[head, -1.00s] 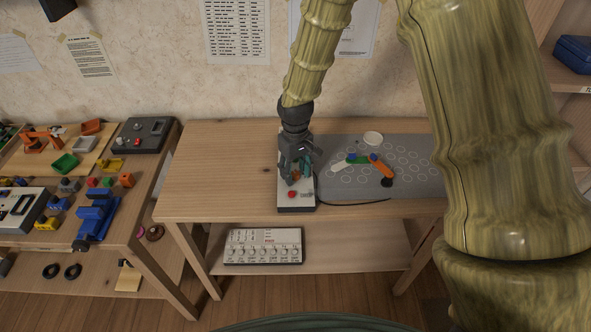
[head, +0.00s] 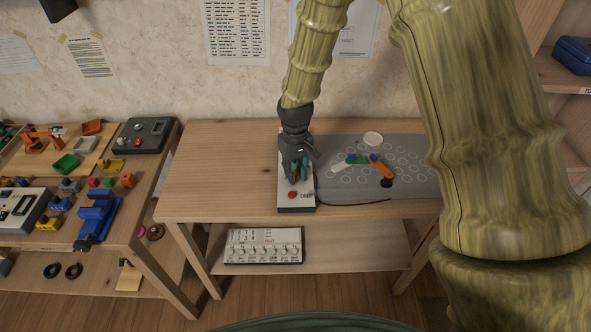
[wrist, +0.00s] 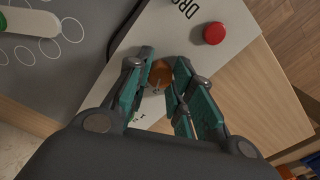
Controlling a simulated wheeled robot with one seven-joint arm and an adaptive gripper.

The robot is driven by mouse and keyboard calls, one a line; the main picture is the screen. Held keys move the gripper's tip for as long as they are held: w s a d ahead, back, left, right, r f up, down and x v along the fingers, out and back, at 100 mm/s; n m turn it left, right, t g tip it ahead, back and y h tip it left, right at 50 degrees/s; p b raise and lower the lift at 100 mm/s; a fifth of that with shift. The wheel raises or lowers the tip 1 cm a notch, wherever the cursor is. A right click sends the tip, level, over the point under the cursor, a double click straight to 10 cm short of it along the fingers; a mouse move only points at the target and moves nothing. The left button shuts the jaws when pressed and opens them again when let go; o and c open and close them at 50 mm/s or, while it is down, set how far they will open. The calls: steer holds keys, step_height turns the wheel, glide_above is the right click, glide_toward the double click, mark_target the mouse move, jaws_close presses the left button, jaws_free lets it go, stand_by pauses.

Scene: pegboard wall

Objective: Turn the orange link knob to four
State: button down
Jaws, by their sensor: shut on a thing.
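The orange knob (wrist: 160,74) is on a white control box (head: 284,187) at the left end of the grey board. In the wrist view my gripper (wrist: 162,80) is shut on the knob, with a teal-padded finger on either side. In the head view my gripper (head: 297,177) points down over the box and hides most of the knob. Scale marks near the knob are too small to read. A red button (wrist: 214,33) sits on the same box and also shows in the head view (head: 292,195).
The grey board (head: 335,190) with white circles carries a white, green, blue and orange linkage (head: 376,165). The wooden table (head: 225,165) is bare left of the box. A black cable runs along the board's front edge.

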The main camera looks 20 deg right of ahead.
mark_target(296, 174)
steer(key=shift+m+p, duration=0.9)
steer(key=shift+m, duration=1.3)
steer(key=c, duration=1.2)
jaws_free()
step_height(296, 174, up, 12)
